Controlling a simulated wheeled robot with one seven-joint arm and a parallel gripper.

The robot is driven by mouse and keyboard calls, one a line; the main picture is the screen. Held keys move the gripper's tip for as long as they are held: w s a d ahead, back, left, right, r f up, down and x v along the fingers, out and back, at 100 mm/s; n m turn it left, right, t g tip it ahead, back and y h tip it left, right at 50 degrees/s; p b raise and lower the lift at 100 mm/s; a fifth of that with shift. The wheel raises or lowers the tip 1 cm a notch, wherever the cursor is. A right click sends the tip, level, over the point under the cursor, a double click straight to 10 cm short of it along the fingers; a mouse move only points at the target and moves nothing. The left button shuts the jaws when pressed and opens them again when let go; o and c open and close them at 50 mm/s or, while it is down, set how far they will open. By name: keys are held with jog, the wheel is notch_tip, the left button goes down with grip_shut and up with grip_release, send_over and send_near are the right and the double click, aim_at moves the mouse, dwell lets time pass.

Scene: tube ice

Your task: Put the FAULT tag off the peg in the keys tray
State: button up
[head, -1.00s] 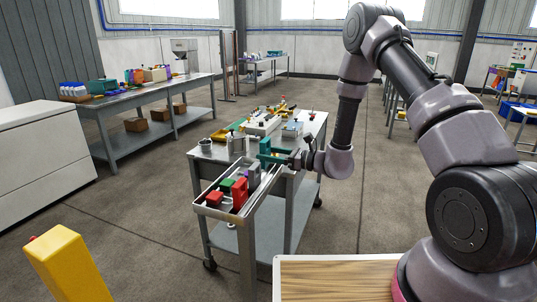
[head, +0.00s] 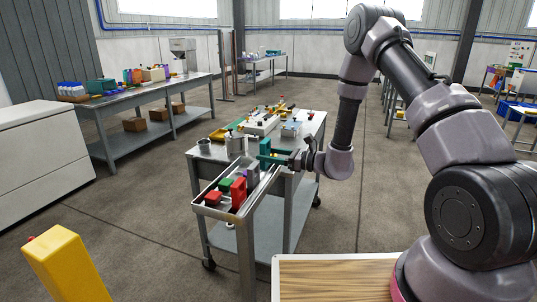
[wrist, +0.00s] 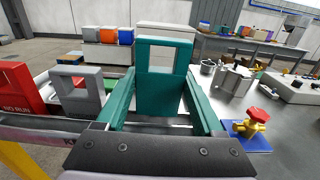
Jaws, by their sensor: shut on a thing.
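My gripper (head: 268,152) has teal fingers and is at the far end of the grey keys tray (head: 201,205) on the cart. In the wrist view my gripper (wrist: 163,108) is shut on an upright teal tag (wrist: 160,103) with a square hole near its top. No lettering on this tag shows, so I cannot tell if it is the FAULT tag. A grey tag (wrist: 75,100) and a red tag (wrist: 18,88) with white lettering stand left of it. In the head view a red tag (head: 238,193) stands in the tray. The peg cannot be made out.
The tray sits at the near end of the metal cart (head: 205,160). A metal cup (head: 204,147) and a grey holder (head: 236,145) stand beyond it. A red-handled valve on a blue base (wrist: 252,135) is close at right in the wrist view. Floor around the cart is clear.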

aim_at(268, 164)
jog(key=shift+f, duration=0.8)
jog(key=shift+f, duration=0.1)
jog(key=shift+f, duration=0.95)
jog(key=o, duration=1.1)
jog(key=shift+o, duration=0.2)
jog(key=shift+d, duration=0.1)
